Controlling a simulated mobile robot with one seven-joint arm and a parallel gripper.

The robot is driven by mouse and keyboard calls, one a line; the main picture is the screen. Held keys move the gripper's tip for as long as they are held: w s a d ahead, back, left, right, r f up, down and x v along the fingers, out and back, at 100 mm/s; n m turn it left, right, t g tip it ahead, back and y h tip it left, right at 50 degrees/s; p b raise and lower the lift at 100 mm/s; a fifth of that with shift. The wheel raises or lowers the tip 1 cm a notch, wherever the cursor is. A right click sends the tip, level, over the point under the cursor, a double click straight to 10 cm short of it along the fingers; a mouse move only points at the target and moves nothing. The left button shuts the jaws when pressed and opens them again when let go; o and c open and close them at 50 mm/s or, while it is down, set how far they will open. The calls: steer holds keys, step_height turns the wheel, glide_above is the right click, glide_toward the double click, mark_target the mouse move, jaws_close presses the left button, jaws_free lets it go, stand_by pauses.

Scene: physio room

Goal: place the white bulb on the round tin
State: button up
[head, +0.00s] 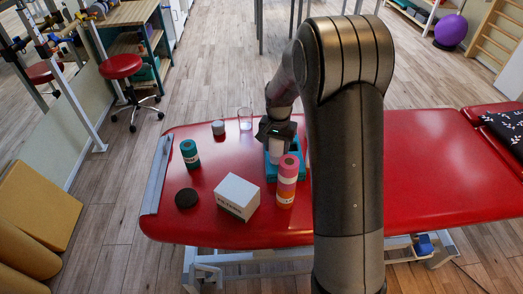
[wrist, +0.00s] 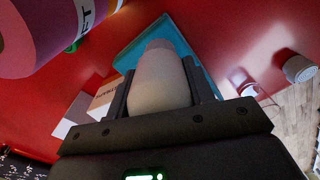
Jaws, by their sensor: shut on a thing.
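My gripper (head: 276,135) is shut on the white bulb (wrist: 160,80), a pale rounded body with a narrower far end, seen between the fingers in the wrist view. In the head view the bulb (head: 276,152) points down over the teal tray (head: 270,173); I cannot tell whether it touches the tray. The tray also shows behind the bulb in the wrist view (wrist: 131,56). Two low round things could be the round tin: a flat black disc (head: 186,198) at the table's front left and a short grey cylinder (head: 218,128) at the back. Both stand apart from my gripper, to its left.
A white box (head: 238,196), a teal cylinder (head: 189,153) and a clear glass (head: 245,119) also stand on the red table (head: 430,160). The table's right part has free room.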

steer(key=shift+s+d+r, duration=0.25)
steer(key=shift+d+r, duration=0.2)
steer(key=shift+d, duration=0.1)
steer(key=s+a+r+n, duration=0.2)
steer(key=a+n, duration=0.2)
steer(key=a, duration=0.8)
steer(key=n, duration=0.3)
glide_above(186, 197)
step_height(186, 197, down, 7)
steer(key=shift+f, duration=1.7)
steer(key=o, duration=1.1)
steer(key=shift+f, duration=0.15)
